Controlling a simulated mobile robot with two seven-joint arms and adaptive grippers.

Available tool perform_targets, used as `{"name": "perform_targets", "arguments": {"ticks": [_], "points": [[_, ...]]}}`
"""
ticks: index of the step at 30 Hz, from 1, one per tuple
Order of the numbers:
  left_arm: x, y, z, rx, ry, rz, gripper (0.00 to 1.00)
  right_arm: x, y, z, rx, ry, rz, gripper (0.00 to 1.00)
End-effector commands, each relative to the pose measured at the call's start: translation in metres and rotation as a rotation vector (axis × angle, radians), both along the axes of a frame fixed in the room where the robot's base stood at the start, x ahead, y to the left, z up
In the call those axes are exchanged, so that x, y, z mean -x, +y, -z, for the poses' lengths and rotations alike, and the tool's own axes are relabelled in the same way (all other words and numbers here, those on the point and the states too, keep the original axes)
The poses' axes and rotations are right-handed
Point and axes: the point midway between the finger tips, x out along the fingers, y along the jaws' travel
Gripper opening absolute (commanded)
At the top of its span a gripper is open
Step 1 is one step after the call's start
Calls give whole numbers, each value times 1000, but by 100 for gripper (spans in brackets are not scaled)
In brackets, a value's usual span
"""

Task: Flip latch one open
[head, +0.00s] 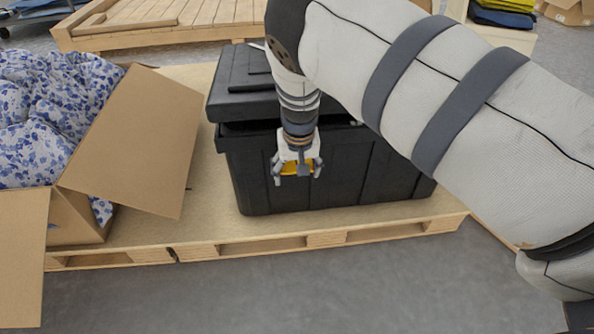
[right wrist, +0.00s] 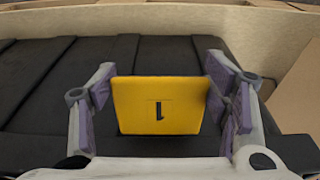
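The black lidded bin (head: 330,180) stands on a wooden pallet, its lid (head: 243,85) on top with a dark gap below the rim. My right gripper (head: 298,178) is at the latch. Its fingers are spread, one on each side of the plate, in the right wrist view (right wrist: 160,112). The right finger is close to the plate's edge; I cannot tell whether it touches. My left gripper is not in view.
An open cardboard box (head: 75,215) with blue-and-white patterned cloth (head: 50,115) stands left of the bin, one flap leaning toward it. The pallet (head: 220,238) has a bare strip in front of the bin. Grey floor lies clear in front. My right arm covers the right side.

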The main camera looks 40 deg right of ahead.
Motion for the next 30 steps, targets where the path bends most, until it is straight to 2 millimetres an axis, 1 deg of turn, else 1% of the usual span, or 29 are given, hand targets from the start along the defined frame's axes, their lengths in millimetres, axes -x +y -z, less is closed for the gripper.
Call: {"name": "perform_targets", "arguments": {"ticks": [1, 2, 3, 11, 14, 17, 21, 24, 27, 30], "points": [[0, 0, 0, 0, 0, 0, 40, 1, 0, 1, -2, 3, 0, 80], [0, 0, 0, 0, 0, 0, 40, 1, 0, 1, -1, 2, 0, 87], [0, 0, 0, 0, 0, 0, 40, 1, 0, 1, -1, 2, 0, 90], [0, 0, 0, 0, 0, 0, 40, 0, 0, 0, -1, 1, 0, 90], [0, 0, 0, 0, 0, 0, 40, 1, 1, -5, -1, -1, 1, 90], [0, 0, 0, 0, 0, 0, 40, 3, 2, -26, -1, -3, 1, 90], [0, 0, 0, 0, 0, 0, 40, 10, 7, -65, 0, -4, 0, 90], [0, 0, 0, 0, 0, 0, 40, 14, 9, -88, 0, -2, 1, 90], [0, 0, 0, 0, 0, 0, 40, 17, 11, -106, 0, -1, -1, 90], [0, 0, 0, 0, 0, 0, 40, 20, 12, -115, 0, 1, -1, 90]]}}
